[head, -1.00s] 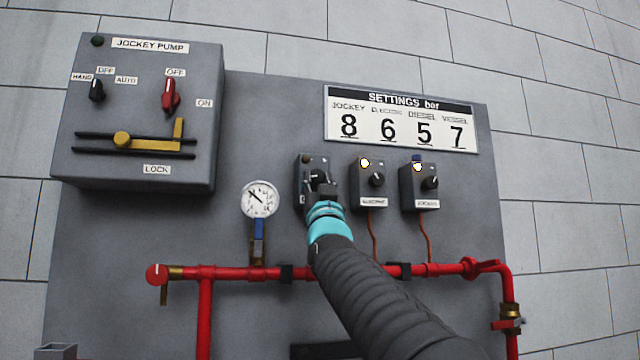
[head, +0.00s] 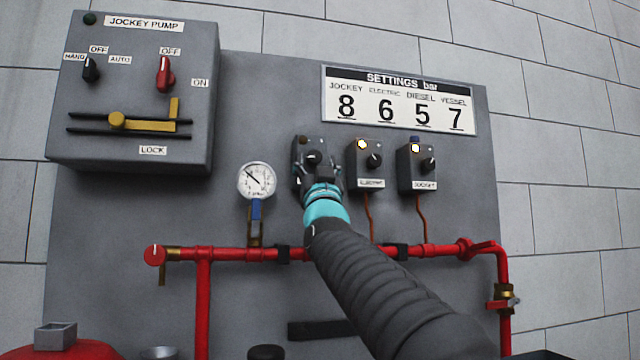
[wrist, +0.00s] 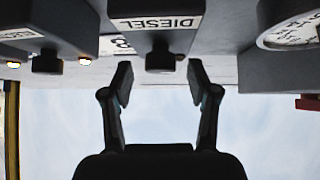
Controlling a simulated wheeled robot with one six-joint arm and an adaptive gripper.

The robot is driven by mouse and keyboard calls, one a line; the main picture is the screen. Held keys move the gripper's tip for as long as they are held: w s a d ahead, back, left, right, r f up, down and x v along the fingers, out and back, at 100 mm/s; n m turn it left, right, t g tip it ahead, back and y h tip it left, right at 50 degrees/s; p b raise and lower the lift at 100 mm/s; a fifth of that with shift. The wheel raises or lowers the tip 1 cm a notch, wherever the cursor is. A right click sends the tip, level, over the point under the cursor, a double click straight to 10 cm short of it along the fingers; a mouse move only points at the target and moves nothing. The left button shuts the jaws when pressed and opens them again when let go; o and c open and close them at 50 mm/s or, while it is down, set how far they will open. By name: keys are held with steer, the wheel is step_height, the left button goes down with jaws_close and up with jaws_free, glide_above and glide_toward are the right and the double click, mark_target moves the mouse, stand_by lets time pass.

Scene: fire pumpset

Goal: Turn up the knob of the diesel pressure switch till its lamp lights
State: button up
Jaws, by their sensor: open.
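The diesel pressure switch is a grey box with a DIESEL label (wrist: 155,23) in the wrist view, seen upside down. In the head view it is the leftmost of three boxes (head: 300,153). Its dark knob (wrist: 160,60) also shows in the head view (head: 313,157). Its lamp (head: 304,141) looks dark. My gripper (wrist: 160,78) is open, with one finger on each side of the knob at its outer end and a visible gap on both sides. In the head view my gripper (head: 315,172) covers the box's lower part and label.
Two similar boxes to the right, the electric switch (head: 369,163) and the jockey switch (head: 418,167), have lit lamps. A gauge (head: 257,181) is close on the left. A red pipe (head: 335,253) runs below. A settings board (head: 400,101) hangs above.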

steer(key=v, duration=1.1)
steer(key=shift+s, duration=0.15)
steer(key=shift+f, duration=0.15)
stand_by(0.5)
